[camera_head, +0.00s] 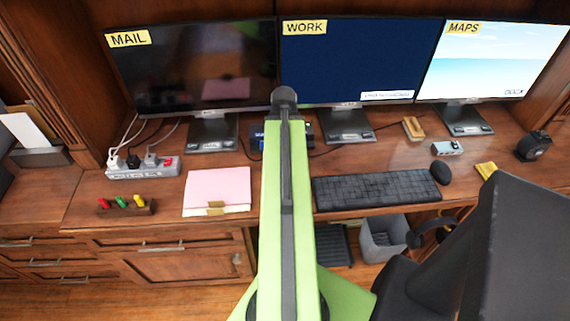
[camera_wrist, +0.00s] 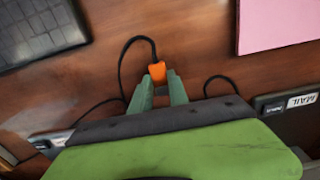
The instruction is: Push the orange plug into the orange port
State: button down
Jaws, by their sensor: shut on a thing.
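In the wrist view my gripper (camera_wrist: 160,78) has its two green fingers closed on the orange plug (camera_wrist: 157,70). The plug sits between the fingertips, and a black cable (camera_wrist: 124,62) loops from it over the wooden desk. I cannot tell whether the plug touches the desk or is held above it. In the head view my arm hides the gripper and the plug. No orange port can be made out in either view. A dark box with a blue label (camera_head: 257,134) is partly hidden behind my arm, below the monitors.
The pink folder (camera_head: 217,190) lies left of my arm and the keyboard (camera_head: 375,189) right of it. The MAIL (camera_head: 190,65), WORK (camera_head: 360,60) and MAPS (camera_head: 490,60) monitors stand behind. A power strip (camera_head: 143,169) and small grey device (camera_head: 447,147) are on the desk.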

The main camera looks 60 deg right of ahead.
jog(key=shift+r, duration=0.15)
jog(key=shift+d, duration=0.1)
jog(key=shift+w+d, duration=0.85)
jog(key=shift+d, duration=0.3)
jog(key=shift+w+d, duration=0.8)
jog(key=shift+d, duration=0.35)
jog(key=shift+w+d, duration=0.85)
jog(key=shift+d, duration=0.3)
jog(key=c, duration=1.2)
grip_release()
jog(key=shift+r, duration=0.1)
notch_tip(320, 180, up, 17)
jog(key=p, duration=1.7)
jog(key=shift+s+r+p, duration=0.1)
jog(key=shift+r+p, duration=0.05)
jog(key=shift+p, duration=0.2)
